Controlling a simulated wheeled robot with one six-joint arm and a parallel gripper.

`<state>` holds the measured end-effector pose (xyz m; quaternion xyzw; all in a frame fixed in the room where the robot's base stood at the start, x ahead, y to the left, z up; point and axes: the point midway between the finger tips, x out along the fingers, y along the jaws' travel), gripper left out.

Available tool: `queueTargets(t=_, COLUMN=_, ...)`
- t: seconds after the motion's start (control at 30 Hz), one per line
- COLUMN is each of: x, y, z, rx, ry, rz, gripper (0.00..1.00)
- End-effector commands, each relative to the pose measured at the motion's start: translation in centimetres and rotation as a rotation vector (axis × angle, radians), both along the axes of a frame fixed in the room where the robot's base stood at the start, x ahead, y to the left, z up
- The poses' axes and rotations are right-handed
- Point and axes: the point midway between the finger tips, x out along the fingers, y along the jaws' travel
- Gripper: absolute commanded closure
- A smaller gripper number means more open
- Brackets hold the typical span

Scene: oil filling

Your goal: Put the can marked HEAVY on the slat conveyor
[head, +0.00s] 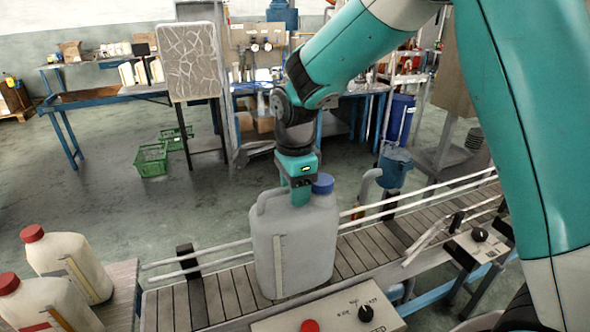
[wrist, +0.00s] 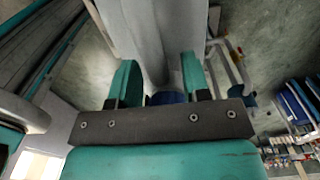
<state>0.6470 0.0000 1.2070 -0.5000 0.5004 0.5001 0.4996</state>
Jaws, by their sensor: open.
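A large pale grey can with a blue cap (head: 295,250) stands upright on the slat conveyor (head: 215,295); no HEAVY marking is readable on the side I see. My gripper (head: 300,188) is at the top of this can, at its handle. In the wrist view my open gripper (wrist: 160,78) has one teal finger on each side of the can's pale handle (wrist: 158,40). I cannot tell whether the fingers touch it. Two cream cans with red caps (head: 70,262) (head: 38,305) stand at the lower left, off the conveyor; no marking is readable on them either.
A slatted side surface (head: 122,290) lies left of the conveyor. White guard rails (head: 415,202) run along the conveyor's far side. A control box with a red button (head: 335,312) is in front of the can. The slats right of the can (head: 375,245) are clear.

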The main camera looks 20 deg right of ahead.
Motion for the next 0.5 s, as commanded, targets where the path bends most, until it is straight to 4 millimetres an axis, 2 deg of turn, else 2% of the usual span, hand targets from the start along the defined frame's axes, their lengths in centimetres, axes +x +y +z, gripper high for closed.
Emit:
queueTargets(t=0.4, x=0.0, y=0.0, z=8.4, rx=0.001, ry=-0.005, rz=0.000, gripper=0.57)
queueTargets(t=0.5, x=0.1, y=0.0, z=9.9, rx=0.001, ry=-0.004, rz=0.000, gripper=0.57)
